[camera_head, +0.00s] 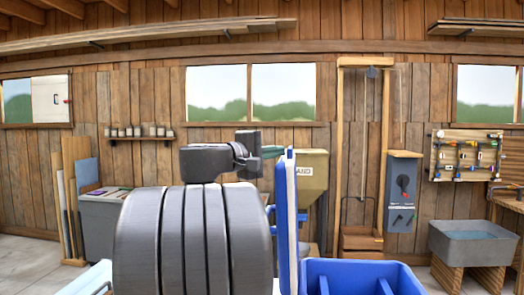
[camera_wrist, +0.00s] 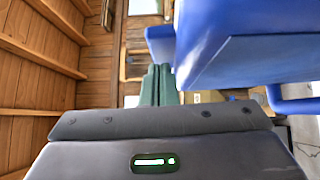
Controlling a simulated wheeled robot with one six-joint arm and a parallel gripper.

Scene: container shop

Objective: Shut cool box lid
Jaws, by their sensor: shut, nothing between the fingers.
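The cool box (camera_head: 365,280) is blue and open at the lower right of the head view, cut off by the bottom edge. Its lid (camera_head: 288,225) stands upright at the box's left side, seen nearly edge-on, blue with a pale layer. My gripper (camera_head: 272,152) is just left of the lid's top edge, partly hidden behind my wrist. In the wrist view the green fingers of my gripper (camera_wrist: 158,85) are together and empty. The blue lid (camera_wrist: 250,60) fills the upper right there, close beside the fingers. I cannot tell whether they touch it.
A grey bin (camera_head: 100,225) stands at the left by leaning boards. A beige hopper (camera_head: 308,175) stands behind the lid. A grey switch box (camera_head: 403,190) hangs on the back wall, and a water trough (camera_head: 472,243) stands at the right. My arm blocks the lower middle.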

